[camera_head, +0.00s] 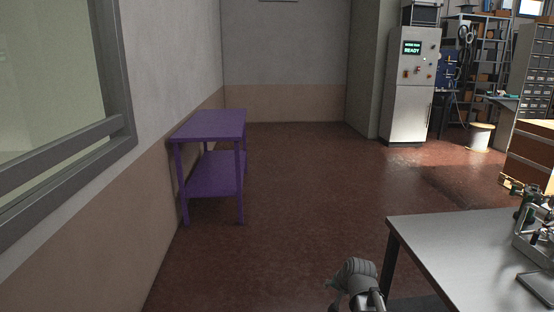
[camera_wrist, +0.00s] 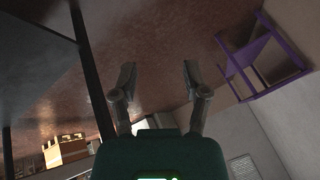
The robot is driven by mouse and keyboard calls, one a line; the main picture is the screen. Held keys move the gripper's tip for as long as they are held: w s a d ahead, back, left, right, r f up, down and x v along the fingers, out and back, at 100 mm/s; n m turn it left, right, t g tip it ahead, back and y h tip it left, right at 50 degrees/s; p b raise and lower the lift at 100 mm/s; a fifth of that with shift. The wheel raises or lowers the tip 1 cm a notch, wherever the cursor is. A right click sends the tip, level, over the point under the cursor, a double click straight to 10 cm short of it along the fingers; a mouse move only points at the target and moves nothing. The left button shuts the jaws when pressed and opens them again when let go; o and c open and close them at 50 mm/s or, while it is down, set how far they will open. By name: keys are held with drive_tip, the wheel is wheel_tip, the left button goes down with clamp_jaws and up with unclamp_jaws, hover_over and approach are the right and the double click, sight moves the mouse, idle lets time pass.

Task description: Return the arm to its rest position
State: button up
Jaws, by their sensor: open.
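My gripper shows in the wrist view (camera_wrist: 158,78), with its two fingers spread apart and nothing between them. The brown-red floor lies beyond the fingers. In the head view, part of my arm shows at the bottom edge, left of the grey metal table (camera_head: 455,245); the gripper's fingers cannot be made out there. The wrist view is strongly tilted, with the purple table (camera_wrist: 255,60) to the right of the fingers and a dark table edge and leg on the left.
A purple two-shelf table (camera_head: 210,125) stands empty against the left wall. A grey cabinet (camera_head: 408,100) with a lit "READY" screen stands at the back right. A white-topped spool (camera_head: 481,136) and shelves (camera_head: 490,60) are beyond. The middle floor (camera_head: 300,190) is clear.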

drive_tip(key=s+f+n+g+h, duration=0.25)
drive_tip(key=s+n+g, duration=0.3)
drive_tip(key=s, duration=0.95)
wheel_tip(320, 180, up, 25)
drive_tip(key=p, duration=2.5)
drive_tip(key=shift+w+a+m, duration=0.15)
drive_tip(key=shift+a+m, duration=0.2)
drive_tip(key=shift+a, duration=0.05)
